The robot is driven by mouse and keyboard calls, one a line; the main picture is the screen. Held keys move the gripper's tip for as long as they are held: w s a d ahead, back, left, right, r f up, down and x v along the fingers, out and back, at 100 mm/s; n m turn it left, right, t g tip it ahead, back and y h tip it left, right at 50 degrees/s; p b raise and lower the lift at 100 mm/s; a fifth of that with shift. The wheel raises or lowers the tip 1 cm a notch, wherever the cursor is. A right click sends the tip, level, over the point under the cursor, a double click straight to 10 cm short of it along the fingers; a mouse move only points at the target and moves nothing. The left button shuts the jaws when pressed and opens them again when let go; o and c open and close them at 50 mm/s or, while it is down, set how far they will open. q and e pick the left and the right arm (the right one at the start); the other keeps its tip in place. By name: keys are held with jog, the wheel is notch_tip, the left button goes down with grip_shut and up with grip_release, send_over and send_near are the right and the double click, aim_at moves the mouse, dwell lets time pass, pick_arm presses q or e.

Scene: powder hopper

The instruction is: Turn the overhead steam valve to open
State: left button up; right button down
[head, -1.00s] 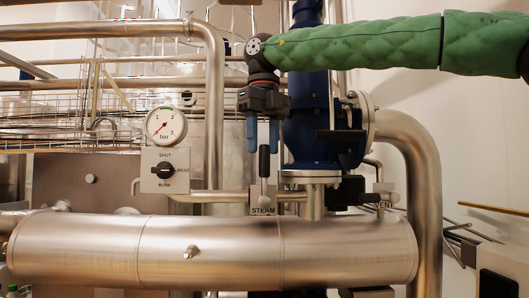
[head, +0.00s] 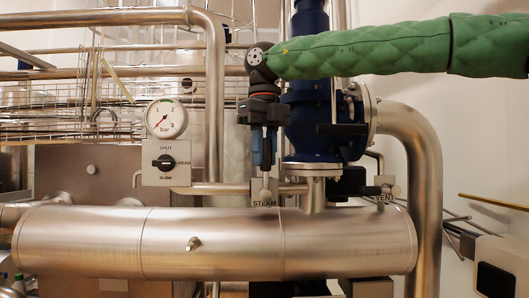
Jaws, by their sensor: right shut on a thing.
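The steam valve (head: 265,189) sits behind the large horizontal pipe, above a plate lettered STEAM (head: 264,203). Its lever stands upright, with a metal stem and a black grip that is now mostly covered by my fingers. My right gripper (head: 264,160) hangs down from the green-sleeved arm and is shut on the lever's grip, one blue finger on each side. My left gripper is not in view.
A pressure gauge (head: 166,118) and a black selector knob (head: 165,162) are at the left. A blue valve body (head: 322,130) stands just right of my gripper. The VENT lever (head: 373,190) lies level farther right. The large steel pipe (head: 215,243) crosses below.

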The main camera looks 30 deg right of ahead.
jog(key=shift+s+d+f+y+b, duration=0.2)
jog(key=shift+y+b, duration=0.1)
jog(key=shift+b, duration=0.35)
jog(key=shift+s+d+r+t+b, duration=0.1)
jog(key=shift+d+t+b, duration=0.2)
jog(key=shift+b, duration=0.25)
jog(key=shift+r+y, duration=0.15)
jog(key=shift+y, duration=0.15)
jog(key=c, duration=1.3)
grip_release()
